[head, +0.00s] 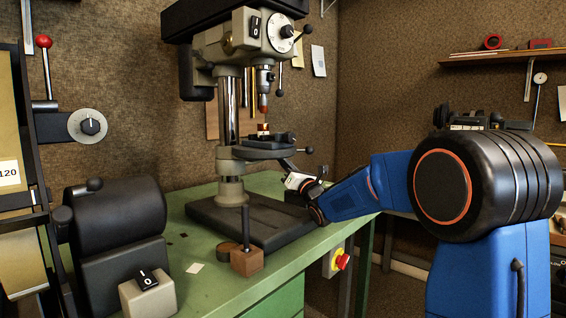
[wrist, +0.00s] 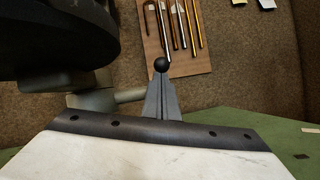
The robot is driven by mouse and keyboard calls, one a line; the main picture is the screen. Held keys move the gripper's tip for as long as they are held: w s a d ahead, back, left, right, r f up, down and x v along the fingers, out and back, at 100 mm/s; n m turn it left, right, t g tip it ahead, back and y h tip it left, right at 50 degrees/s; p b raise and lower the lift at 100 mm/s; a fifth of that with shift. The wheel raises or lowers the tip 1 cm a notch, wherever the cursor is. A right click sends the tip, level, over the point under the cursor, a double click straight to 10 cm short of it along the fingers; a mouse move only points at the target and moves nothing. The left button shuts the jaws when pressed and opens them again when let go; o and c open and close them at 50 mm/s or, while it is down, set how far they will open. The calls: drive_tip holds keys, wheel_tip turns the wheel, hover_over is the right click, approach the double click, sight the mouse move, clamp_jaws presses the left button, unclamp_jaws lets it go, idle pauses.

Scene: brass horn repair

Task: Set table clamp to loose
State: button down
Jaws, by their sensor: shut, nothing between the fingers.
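The drill press (head: 229,110) stands on the green bench, with its round work table (head: 250,152) on the column. A short lever with a black ball knob (head: 308,150), apparently the table clamp, sticks out right of the work table. In the wrist view a black ball (wrist: 160,64) shows just beyond my fingertips, and a pale rod (wrist: 130,96) runs from the column collar to behind my fingers. My gripper (head: 284,162) is shut and empty, below the work table's right edge; its grey fingers (wrist: 161,76) point at the ball. Contact cannot be told.
The dark work table underside (wrist: 60,35) hangs close at upper left in the wrist view. A rack of rods (wrist: 176,40) is on the wall behind. The press base (head: 260,215) and a wooden block (head: 246,262) sit on the bench (head: 215,285). A red stop button (head: 342,261) is on the bench front.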

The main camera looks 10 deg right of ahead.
drive_tip(key=r, duration=0.1)
drive_tip(key=r+g, duration=0.1)
drive_tip(key=r, duration=0.1)
drive_tip(key=shift+w+a+g, duration=0.15)
drive_tip(key=shift+w+g, duration=0.05)
drive_tip(key=shift+g, duration=0.1)
idle(0.4)
